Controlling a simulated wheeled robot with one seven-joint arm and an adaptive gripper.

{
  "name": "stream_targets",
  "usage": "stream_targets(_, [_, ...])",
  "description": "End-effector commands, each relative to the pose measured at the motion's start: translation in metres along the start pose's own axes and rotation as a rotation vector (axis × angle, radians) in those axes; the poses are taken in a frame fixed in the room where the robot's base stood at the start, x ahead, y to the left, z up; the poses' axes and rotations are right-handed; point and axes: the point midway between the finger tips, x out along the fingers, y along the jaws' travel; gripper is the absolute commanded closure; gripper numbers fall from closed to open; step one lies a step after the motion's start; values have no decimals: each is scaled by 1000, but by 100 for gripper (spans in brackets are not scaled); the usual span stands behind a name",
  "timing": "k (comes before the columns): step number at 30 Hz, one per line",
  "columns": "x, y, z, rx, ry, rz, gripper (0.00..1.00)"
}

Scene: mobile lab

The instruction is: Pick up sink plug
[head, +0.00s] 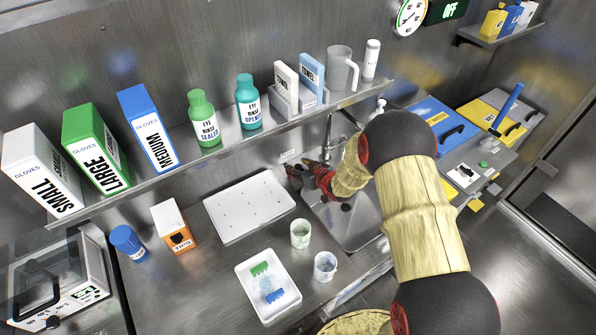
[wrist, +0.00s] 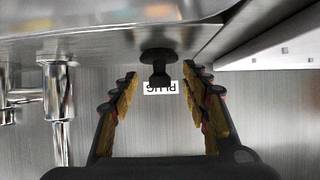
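The sink plug (wrist: 158,62) is a dark disc with a knob, seen in the wrist view, where the picture appears upside down. It rests on the steel ledge, in front of a white label reading PLUG (wrist: 160,88). My gripper (wrist: 160,76) is open, with one finger on each side of the knob and visible gaps to both. In the head view my gripper (head: 303,176) is low behind the sink basin (head: 350,222). I cannot make out the plug there.
The tap (head: 328,140) stands close to my gripper; it also shows in the wrist view (wrist: 58,95). A white perforated tray (head: 248,205) lies to the left. Two cups (head: 300,233) and a small white tray (head: 250,300) stand in front. A loaded shelf (head: 170,178) runs above.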

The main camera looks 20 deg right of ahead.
Motion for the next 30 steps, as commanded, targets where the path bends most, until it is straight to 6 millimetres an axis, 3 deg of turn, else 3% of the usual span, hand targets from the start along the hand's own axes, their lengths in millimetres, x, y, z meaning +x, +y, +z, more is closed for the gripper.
stream_targets(23, [0, 0, 1, 0, -2, 0, 100])
stream_targets(30, [0, 0, 2, 1, -4, 0, 100])
